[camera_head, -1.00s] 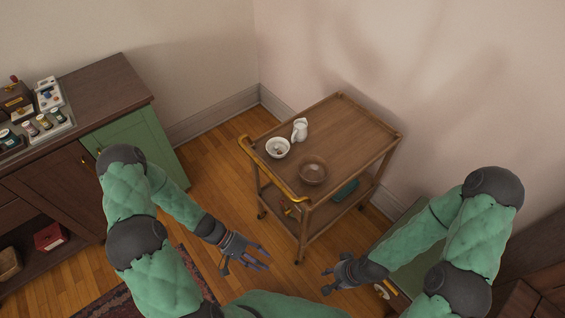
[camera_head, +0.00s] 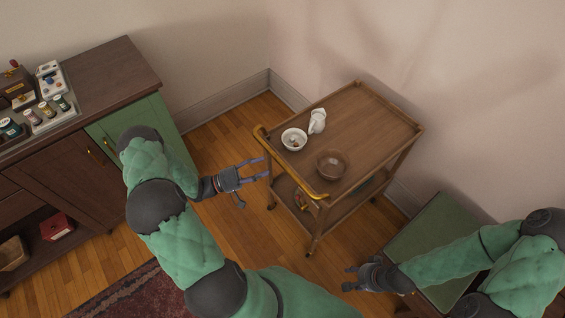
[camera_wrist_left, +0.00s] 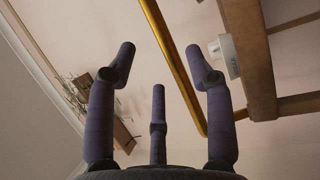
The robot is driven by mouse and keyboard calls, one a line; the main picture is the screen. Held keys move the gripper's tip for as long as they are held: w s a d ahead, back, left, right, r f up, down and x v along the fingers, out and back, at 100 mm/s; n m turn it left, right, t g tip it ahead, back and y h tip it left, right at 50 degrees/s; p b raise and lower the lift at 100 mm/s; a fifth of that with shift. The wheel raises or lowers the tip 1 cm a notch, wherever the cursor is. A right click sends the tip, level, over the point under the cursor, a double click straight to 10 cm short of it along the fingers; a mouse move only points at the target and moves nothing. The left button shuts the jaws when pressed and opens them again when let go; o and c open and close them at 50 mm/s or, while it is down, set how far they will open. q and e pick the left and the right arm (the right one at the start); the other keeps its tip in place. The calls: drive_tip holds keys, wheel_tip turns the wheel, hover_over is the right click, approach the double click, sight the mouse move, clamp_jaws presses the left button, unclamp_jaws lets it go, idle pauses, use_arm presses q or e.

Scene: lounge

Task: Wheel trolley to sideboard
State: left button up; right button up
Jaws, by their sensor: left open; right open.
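The wooden trolley (camera_head: 362,128) stands near the room corner, with a brass push handle (camera_head: 283,172) on its left side. On its top are a white bowl (camera_head: 294,139), a white jug (camera_head: 317,121) and a brown bowl (camera_head: 331,164). My left gripper (camera_head: 262,168) is open just left of the handle. In the left wrist view the handle (camera_wrist_left: 172,58) passes beyond the open fingers, apparently not gripped. My right gripper (camera_head: 349,279) is open and empty, in front of the trolley and apart from it. The dark wood sideboard (camera_head: 105,80) with a green door stands at the left.
A tray (camera_head: 45,125) of jars and small boxes sits on the sideboard. A green-topped low cabinet (camera_head: 430,240) stands right of the trolley. A dark red rug (camera_head: 125,295) lies at the front left. Wooden floor (camera_head: 235,125) is bare between sideboard and trolley.

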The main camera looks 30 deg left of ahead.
sight(281, 162)
use_arm(q)
drive_tip(key=b+x, duration=0.1)
drive_tip(key=x, duration=0.6)
drive_tip(key=shift+d, duration=0.15)
clamp_jaws()
